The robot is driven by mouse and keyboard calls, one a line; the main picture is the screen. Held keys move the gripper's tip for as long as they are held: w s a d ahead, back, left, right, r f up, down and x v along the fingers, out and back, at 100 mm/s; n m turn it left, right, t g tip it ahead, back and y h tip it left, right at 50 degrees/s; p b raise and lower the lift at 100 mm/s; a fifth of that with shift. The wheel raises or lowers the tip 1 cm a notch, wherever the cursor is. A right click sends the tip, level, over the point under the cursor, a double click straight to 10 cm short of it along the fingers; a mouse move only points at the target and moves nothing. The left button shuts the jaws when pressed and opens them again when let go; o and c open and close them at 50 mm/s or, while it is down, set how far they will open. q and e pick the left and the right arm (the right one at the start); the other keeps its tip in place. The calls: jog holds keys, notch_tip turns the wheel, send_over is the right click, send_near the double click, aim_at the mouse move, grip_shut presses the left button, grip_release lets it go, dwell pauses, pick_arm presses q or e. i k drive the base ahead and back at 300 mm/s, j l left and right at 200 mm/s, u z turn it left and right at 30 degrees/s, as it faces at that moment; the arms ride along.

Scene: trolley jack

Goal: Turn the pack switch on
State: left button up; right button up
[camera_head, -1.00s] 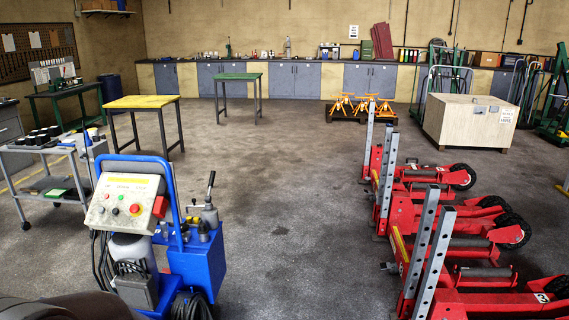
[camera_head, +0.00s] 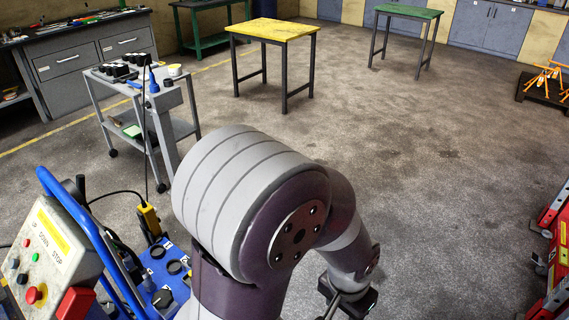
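The blue power pack (camera_head: 132,291) stands at the lower left, cut off by the frame. Its tilted control panel (camera_head: 48,250) carries several coloured buttons, including a large red one (camera_head: 36,294), and a red box (camera_head: 75,303) on its right side. My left arm rises in front, right of the pack. Its dark gripper end (camera_head: 347,298) points down at the bottom edge, away from the pack; its fingers are not clear. My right gripper is out of view.
A yellow pendant (camera_head: 150,221) hangs on a cable beside the pack. A grey trolley (camera_head: 145,98) stands behind it. A yellow table (camera_head: 272,29) and a green table (camera_head: 407,11) stand farther back. Red jacks (camera_head: 556,262) edge the right side. The middle floor is clear.

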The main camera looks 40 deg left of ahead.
aim_at(134, 272)
jog(key=i+u, duration=0.25)
jog(key=u, duration=0.2)
jog(key=i+l+u, duration=0.2)
jog(key=u, duration=0.3)
jog(key=i+l+u, duration=0.15)
jog(key=u, duration=0.3)
jog(key=i+l+u, duration=0.15)
jog(key=l+u, duration=0.3)
jog(key=i+l+u, duration=0.1)
jog(key=l+u, duration=0.15)
jog(key=u, duration=1.6)
jog(key=i+l, duration=0.15)
jog(key=l, duration=0.2)
jog(key=i+l+u, duration=0.1)
jog(key=l, duration=0.3)
jog(key=i+l, duration=0.15)
jog(key=l, duration=0.2)
jog(key=i+l, duration=0.15)
jog(key=l, duration=0.25)
jog(key=i+l+u, duration=0.1)
jog(key=l, duration=0.25)
jog(key=i+l, duration=0.15)
jog(key=l, duration=0.25)
jog(key=u, duration=0.05)
